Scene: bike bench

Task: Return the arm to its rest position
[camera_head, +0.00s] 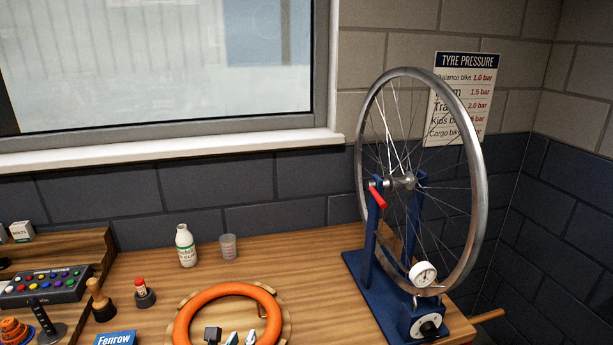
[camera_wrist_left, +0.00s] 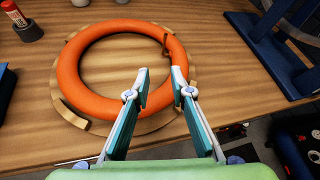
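My left gripper (camera_head: 241,338) shows at the bottom edge of the head view, in front of the near part of an orange ring-shaped tyre (camera_head: 229,291). In the left wrist view the left gripper (camera_wrist_left: 161,78) has its two fingers apart with nothing held between them. The fingertips overlap the near right part of the orange tyre (camera_wrist_left: 84,104) in that view; I cannot tell the height between them. The tyre lies on a round wooden holder (camera_wrist_left: 73,119) on the bench. My right gripper is in neither view.
A wheel (camera_head: 478,190) stands in a blue truing stand (camera_head: 371,287) at the right. A white bottle (camera_head: 185,247) and a clear cup (camera_head: 228,247) stand at the back. A blue Fenrow box (camera_head: 115,338) and a button panel (camera_head: 45,285) are at the left. Bare bench lies right of the tyre.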

